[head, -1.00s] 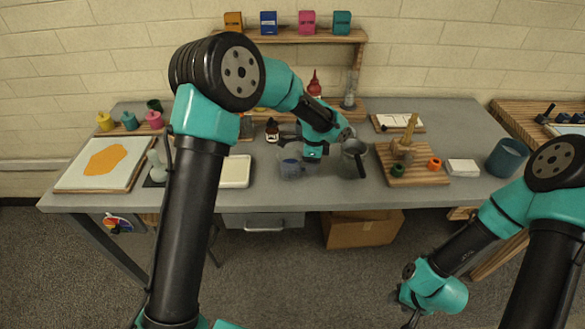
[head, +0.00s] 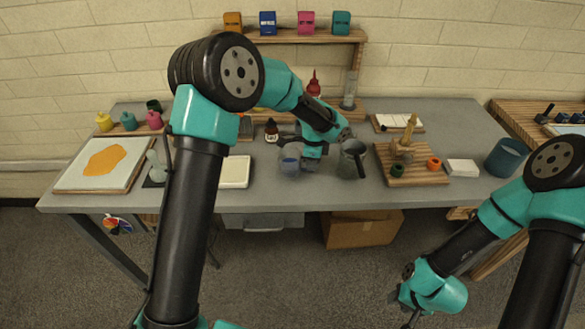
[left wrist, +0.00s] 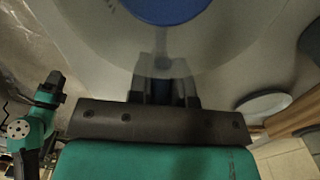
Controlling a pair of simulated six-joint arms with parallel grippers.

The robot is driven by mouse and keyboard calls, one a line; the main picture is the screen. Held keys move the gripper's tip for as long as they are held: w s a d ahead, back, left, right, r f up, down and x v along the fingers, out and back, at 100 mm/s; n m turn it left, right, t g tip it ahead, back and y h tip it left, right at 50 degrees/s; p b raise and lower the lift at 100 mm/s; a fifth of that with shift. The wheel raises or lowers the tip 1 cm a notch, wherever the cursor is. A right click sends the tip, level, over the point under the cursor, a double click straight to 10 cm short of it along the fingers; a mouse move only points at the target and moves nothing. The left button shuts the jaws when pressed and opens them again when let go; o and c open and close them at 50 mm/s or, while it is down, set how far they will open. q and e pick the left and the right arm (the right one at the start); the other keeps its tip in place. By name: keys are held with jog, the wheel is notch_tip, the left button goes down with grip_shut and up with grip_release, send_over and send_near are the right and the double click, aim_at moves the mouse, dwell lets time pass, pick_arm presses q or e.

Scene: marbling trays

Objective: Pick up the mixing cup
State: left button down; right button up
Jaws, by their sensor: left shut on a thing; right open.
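The mixing cup (head: 290,166) is a clear cup with blue paint in its lower part, near the middle front of the table in the head view. My left gripper (head: 300,150) reaches down from above and is shut on its wall. In the left wrist view, the clear cup wall and the blue paint (left wrist: 168,8) fill the top, with the gripper's fingers (left wrist: 165,88) against the wall. The cup looks upright; its base seems slightly above the table. My right gripper (head: 408,314) is open and empty, low in front of the table, partly hidden by its own arm.
A grey pitcher (head: 352,162) stands close right of the cup. A white tray (head: 235,172) lies to the left, a dropper bottle (head: 272,131) behind. A wooden board (head: 425,176) with small paint pots is further right. Bare table (head: 290,197) lies in front.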

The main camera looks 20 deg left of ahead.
pick_arm(q)
jog(key=shift+r, duration=0.25)
jog(key=shift+s+r, duration=0.1)
jog(key=shift+r, duration=1.5)
jog(key=s+d+r, duration=0.1)
jog(key=s+d, duration=0.2)
jog(key=s, duration=1.2)
jog(key=shift+s+r, duration=0.15)
jog(key=shift+s, duration=0.1)
